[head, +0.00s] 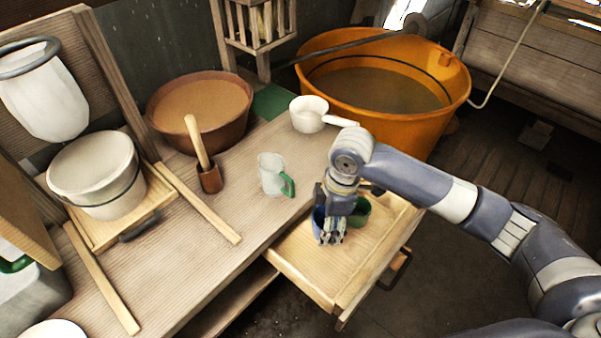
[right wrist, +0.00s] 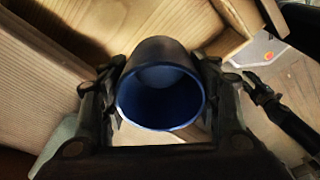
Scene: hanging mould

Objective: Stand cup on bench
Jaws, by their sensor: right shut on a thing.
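My right gripper (head: 330,236) is shut on a blue cup (head: 318,221), over the open wooden drawer (head: 300,262) at the bench front. In the right wrist view the blue cup (right wrist: 160,100) sits between both fingers, its open mouth facing the camera. It looks empty. In the head view the gripper covers much of it, and I cannot tell whether its base touches the drawer floor. A green cup (head: 359,213) stands in the drawer just right of the gripper. The wooden bench (head: 215,275) lies to the left. My left gripper is not in the head view.
On the bench stand a clear jug with a green handle (head: 271,174), a white dipper (head: 309,113), a brown bowl (head: 203,105) and a white bucket (head: 97,178). A wooden strip (head: 198,203) lies across it. The front-middle bench top is clear. An orange tub (head: 425,105) stands behind.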

